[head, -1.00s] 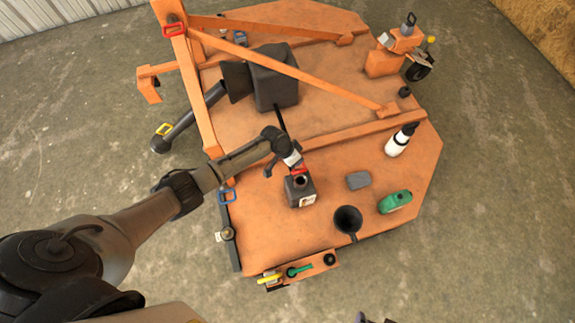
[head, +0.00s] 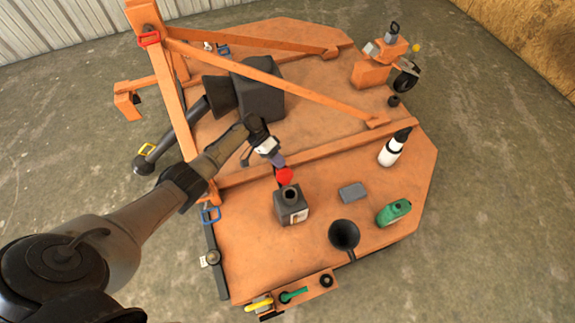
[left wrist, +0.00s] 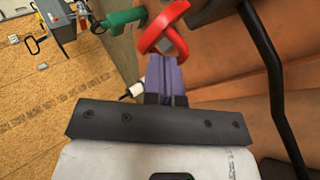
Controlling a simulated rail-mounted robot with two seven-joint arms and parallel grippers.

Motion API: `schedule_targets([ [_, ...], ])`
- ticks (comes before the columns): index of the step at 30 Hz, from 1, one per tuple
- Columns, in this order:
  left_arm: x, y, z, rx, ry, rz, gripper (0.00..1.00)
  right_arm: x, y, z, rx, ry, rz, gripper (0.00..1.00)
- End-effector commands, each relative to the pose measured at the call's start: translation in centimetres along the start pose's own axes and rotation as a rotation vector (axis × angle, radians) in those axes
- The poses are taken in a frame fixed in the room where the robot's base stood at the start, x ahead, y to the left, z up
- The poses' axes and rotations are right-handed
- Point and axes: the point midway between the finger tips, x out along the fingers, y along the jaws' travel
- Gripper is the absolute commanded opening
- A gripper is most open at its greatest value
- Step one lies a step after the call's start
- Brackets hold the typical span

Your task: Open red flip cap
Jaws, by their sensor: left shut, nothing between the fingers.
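The red flip cap (head: 284,175) stands raised at the back edge of the dark grey container (head: 291,208). The container's round neck shows an uncovered dark opening in front of the cap. My left gripper (head: 277,160) is just behind and above the cap, its purple fingers shut and empty. In the left wrist view the red cap (left wrist: 160,28) shows as a ring beyond the shut purple fingertips (left wrist: 165,62). I cannot tell whether the fingertips touch it. My right gripper is not in view.
The container stands on an orange deck (head: 320,265). An orange diagonal bar (head: 270,80) crosses behind my left gripper.

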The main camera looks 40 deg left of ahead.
Motion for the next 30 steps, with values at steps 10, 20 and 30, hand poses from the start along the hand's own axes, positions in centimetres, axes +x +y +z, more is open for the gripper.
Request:
schedule_targets([
  [10, -0.53, -0.76, 0.36, -0.008, 0.008, -0.004, 0.0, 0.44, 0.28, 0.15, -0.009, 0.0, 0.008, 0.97],
  [20, -0.53, -0.75, 0.34, -0.008, 0.008, -0.004, 0.0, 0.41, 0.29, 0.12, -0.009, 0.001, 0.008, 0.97],
  [30, -1.05, -0.09, 0.24, -0.007, 0.009, -0.004, 0.0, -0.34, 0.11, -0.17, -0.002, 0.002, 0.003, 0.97],
])
